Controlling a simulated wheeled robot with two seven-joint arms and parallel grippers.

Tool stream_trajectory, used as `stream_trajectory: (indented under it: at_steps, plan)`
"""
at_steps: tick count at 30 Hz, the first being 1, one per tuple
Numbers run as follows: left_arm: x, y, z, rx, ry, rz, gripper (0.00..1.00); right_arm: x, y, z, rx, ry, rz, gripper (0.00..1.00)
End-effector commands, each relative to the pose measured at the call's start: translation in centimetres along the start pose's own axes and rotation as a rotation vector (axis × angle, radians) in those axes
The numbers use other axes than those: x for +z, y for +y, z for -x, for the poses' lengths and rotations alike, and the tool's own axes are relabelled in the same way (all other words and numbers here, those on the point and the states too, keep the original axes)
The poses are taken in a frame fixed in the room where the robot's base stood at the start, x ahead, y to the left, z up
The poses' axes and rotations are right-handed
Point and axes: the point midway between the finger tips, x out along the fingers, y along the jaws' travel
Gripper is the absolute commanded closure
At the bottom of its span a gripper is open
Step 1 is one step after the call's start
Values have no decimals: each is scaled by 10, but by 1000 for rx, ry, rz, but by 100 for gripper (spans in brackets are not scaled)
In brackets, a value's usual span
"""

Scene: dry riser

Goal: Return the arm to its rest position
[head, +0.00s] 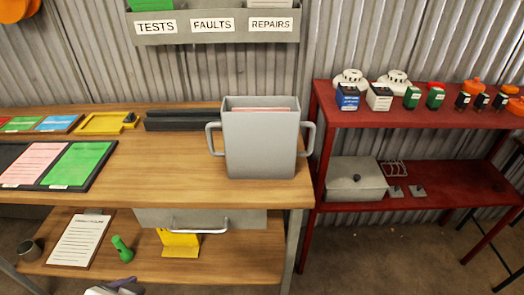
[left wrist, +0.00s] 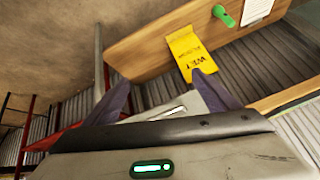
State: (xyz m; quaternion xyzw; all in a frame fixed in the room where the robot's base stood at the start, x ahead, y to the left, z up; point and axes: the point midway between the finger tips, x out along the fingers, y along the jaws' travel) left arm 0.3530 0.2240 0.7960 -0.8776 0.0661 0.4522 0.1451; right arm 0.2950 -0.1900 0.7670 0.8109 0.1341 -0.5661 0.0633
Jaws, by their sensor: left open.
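My left gripper (head: 118,287) shows only in part at the bottom edge of the head view, in front of the workbench's lower shelf. In the left wrist view its two dark purple fingers (left wrist: 160,80) are spread apart with nothing between them. The lower shelf lies beyond the fingers there, with a yellow wet-floor sign (left wrist: 192,52) and a green object (left wrist: 222,15) on it. Most of my left arm is outside the head view. My right gripper is in neither view.
A grey two-handled box (head: 260,145) stands on the wooden workbench (head: 150,165), above a drawer (head: 250,218). The lower shelf (head: 225,262) holds a clipboard (head: 78,240), metal cup (head: 29,251) and green object (head: 122,248). A red rack (head: 430,118) with detectors stands right. Floor shows between them.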

Motion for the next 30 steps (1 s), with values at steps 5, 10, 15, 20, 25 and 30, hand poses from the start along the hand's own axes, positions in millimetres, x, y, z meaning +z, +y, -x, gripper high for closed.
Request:
stream_trajectory:
  at_steps: [5,10,15,20,25,30]
  plan:
    - [56,20,17,68,-176,95,20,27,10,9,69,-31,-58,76]
    - [96,36,27,114,-297,158,20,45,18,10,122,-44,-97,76]
    - [95,48,-10,126,-210,153,20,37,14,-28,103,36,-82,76]
    - [98,62,-43,142,-125,156,20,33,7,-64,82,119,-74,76]
    - [108,83,-84,164,-12,167,20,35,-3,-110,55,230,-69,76]
    - [122,105,-116,183,113,184,20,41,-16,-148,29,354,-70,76]
